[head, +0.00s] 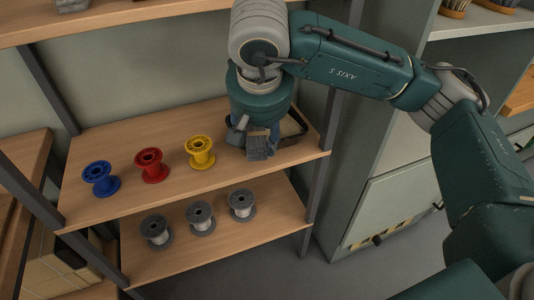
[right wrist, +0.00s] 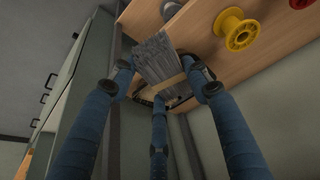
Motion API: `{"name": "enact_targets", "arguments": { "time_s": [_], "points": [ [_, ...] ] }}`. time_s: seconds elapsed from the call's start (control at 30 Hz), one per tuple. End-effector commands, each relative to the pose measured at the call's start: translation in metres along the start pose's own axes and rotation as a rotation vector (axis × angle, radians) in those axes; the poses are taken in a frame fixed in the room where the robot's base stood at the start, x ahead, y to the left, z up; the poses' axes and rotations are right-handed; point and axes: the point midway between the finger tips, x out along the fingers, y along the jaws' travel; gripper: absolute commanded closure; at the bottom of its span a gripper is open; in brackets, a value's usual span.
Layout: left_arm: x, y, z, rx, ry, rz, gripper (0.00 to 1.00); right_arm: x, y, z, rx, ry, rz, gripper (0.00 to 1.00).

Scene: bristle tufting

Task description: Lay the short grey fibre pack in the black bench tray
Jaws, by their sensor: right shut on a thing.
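The short grey fibre pack (head: 257,147) is at the right end of the upper shelf in the head view, just under my right gripper (head: 262,133). In the right wrist view the pack (right wrist: 158,62) is a grey bundle with a tan band around it. The blue fingers of my right gripper (right wrist: 162,85) are closed around it. I cannot tell whether the pack touches the shelf. My left gripper is not in view.
Blue (head: 101,178), red (head: 151,165) and yellow (head: 200,152) spools stand left of the pack on the wooden shelf (head: 180,190). Grey wire spools (head: 200,217) stand on the shelf below. A dark post (head: 322,150) and a grey-green cabinet (head: 385,205) are close on the right.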

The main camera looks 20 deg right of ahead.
Motion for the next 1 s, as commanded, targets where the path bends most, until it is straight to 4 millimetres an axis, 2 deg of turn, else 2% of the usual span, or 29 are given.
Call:
{"name": "enact_targets", "arguments": {
  "time_s": [0.03,0.1,0.27,0.37,0.53,0.9,1.0],
  "points": [
    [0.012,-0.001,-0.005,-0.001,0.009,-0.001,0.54,0.025,-0.005,0.013,0.02,-0.002,0.003,0.8],
    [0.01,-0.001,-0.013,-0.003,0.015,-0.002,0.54,0.036,-0.008,0.019,0.049,0.0,0.011,0.8],
    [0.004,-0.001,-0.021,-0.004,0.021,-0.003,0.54,0.048,-0.012,0.025,0.088,0.002,0.02,0.8],
    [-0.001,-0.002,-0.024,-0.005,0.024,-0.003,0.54,0.053,-0.011,0.016,0.099,0.002,0.021,0.8],
    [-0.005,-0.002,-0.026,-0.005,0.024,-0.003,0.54,0.067,-0.006,-0.023,0.102,0.0,0.024,0.8],
    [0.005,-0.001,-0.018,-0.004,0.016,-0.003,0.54,0.104,0.003,-0.113,0.098,-0.001,0.023,0.8],
    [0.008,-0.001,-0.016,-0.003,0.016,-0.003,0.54,0.111,0.004,-0.132,0.096,0.0,0.022,0.8]
  ]
}}
